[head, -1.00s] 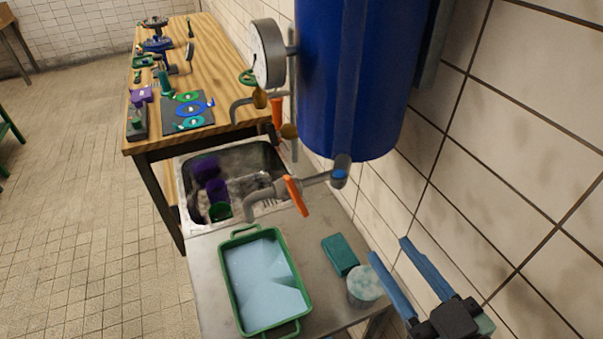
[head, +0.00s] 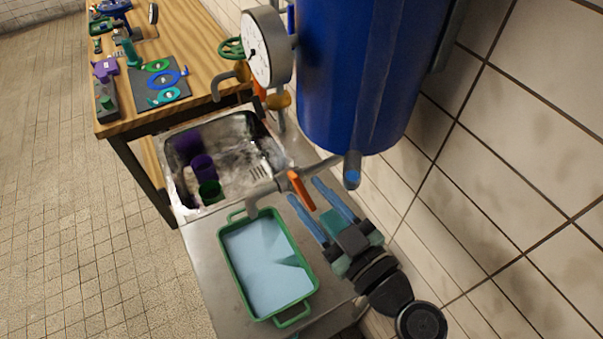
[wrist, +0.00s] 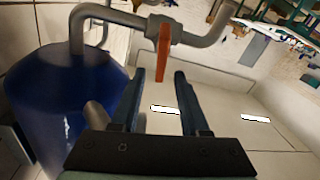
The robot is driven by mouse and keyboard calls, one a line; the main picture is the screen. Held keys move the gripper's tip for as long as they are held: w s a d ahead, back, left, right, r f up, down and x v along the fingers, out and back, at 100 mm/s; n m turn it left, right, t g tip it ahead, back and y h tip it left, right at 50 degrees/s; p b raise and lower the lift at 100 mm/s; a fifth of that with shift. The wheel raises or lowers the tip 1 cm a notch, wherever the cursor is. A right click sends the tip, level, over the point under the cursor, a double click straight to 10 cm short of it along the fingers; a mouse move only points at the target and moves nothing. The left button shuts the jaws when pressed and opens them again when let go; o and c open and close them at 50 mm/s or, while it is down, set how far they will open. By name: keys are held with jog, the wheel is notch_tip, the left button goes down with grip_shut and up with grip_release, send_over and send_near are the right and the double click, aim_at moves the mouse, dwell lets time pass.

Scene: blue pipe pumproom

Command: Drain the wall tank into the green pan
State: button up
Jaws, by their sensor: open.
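The blue wall tank (head: 355,80) hangs on the tiled wall, and it also shows at the left of the wrist view (wrist: 60,100). A grey drain pipe runs from its bottom to a spout (head: 252,203) at the green pan's far end. An orange valve lever (head: 301,190) sits on this pipe. The green pan (head: 312,275) stands on the metal counter; its inside is pale blue, and I cannot tell whether that is liquid. My gripper (head: 304,189) is open at the lever. In the wrist view the lever (wrist: 164,50) stands at the gap between the blue fingertips (wrist: 160,73); contact is unclear.
A metal sink (head: 235,150) with purple and green cups lies beyond the counter (head: 215,265). A wooden bench (head: 200,45) with parts stands behind it. A dial gauge (head: 266,48) and another pipe hang beside the tank.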

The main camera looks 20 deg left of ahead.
jog(key=shift+p+x, duration=0.4)
jog(key=shift+x, duration=1.1)
grip_shut()
